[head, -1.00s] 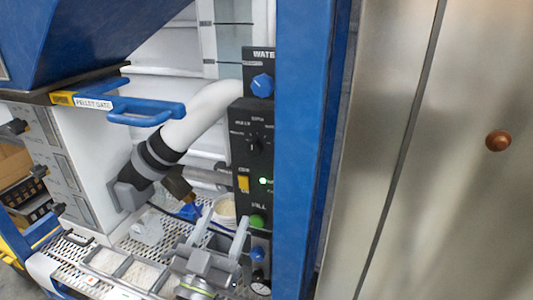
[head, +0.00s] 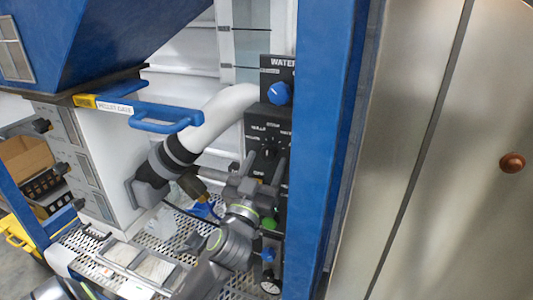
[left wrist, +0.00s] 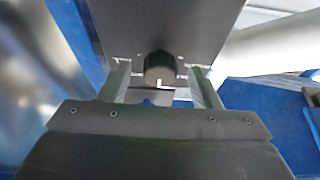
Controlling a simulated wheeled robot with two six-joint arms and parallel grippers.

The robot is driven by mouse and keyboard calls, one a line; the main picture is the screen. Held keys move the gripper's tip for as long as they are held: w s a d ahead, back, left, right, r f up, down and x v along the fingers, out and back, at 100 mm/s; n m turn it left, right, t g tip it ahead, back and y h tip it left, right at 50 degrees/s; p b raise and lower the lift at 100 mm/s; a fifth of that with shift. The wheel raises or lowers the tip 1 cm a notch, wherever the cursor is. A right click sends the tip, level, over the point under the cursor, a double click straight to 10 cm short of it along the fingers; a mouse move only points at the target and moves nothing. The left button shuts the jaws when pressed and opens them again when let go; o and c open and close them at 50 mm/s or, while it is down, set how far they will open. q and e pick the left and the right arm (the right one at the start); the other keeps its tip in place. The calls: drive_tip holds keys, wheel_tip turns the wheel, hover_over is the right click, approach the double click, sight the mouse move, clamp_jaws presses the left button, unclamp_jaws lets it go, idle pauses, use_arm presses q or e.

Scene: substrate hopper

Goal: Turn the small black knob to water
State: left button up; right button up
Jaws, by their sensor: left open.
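The small black knob (head: 269,152) sits on the dark control panel, inside a ring of small white labels that I cannot read surely. My left gripper (head: 264,168) is open just in front of the panel, its fingers at the knob's height. In the left wrist view the knob (left wrist: 160,68) shows between and a little beyond the two open fingers (left wrist: 161,82). A small white mark shows at its lower edge there. I see no clear contact between fingers and knob. The gripper hides the lower panel.
A larger blue knob (head: 278,93) sits above, under the word WATER. A green button (head: 268,223) is below. A blue post (head: 325,150) stands right of the panel. A pale pipe (head: 215,117) and a blue pellet gate handle (head: 160,120) are to the left.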

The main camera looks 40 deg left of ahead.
use_arm(q)
drive_tip(key=shift+x, duration=0.8)
drive_tip(key=shift+c, duration=0.4)
drive_tip(key=c, duration=0.9)
